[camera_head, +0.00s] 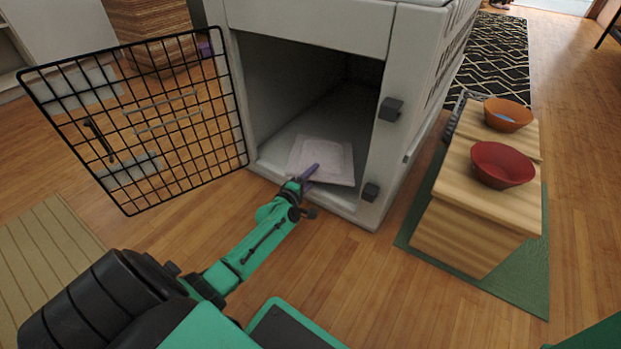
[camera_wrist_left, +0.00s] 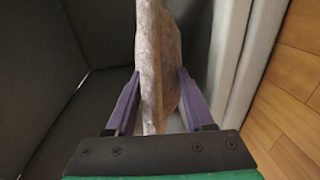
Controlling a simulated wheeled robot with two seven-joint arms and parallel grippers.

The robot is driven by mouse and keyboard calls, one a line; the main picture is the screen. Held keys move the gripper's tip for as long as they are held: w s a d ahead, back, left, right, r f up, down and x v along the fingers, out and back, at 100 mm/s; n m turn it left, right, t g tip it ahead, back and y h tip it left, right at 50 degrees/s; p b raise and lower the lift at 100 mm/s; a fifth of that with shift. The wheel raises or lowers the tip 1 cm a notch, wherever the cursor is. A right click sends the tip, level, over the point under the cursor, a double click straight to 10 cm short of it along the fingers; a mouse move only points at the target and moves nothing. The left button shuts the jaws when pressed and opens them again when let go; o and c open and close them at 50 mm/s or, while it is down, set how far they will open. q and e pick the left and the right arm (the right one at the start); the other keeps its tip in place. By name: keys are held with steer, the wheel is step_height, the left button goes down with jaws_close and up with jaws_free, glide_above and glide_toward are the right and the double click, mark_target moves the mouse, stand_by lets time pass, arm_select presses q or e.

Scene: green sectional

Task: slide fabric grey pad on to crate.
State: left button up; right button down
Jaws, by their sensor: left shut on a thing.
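The grey fabric pad (camera_head: 322,157) is a thin, pale square in the crate's doorway. It lies over the front part of the crate floor, and its near edge is at the sill. The crate (camera_head: 310,22) is a light grey box with a dark inside. My left gripper (camera_head: 308,175) is at the pad's near edge. In the left wrist view, its two purple fingers (camera_wrist_left: 158,98) are shut on the pad (camera_wrist_left: 156,55), one on each face. The pad's far end runs out of the top of that view. My right gripper is not in view.
The black wire door (camera_head: 140,120) of the crate stands swung open to the left. A wooden stand (camera_head: 470,215) with an orange bowl (camera_head: 508,114) and a red bowl (camera_head: 502,165) is on a green mat (camera_head: 520,270) to the right. Bare wood floor lies in front of the crate.

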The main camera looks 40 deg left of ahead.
arm_select(q)
steer(key=o, duration=1.1)
steer(key=shift+o, duration=0.2)
steer(key=shift+s, duration=0.1)
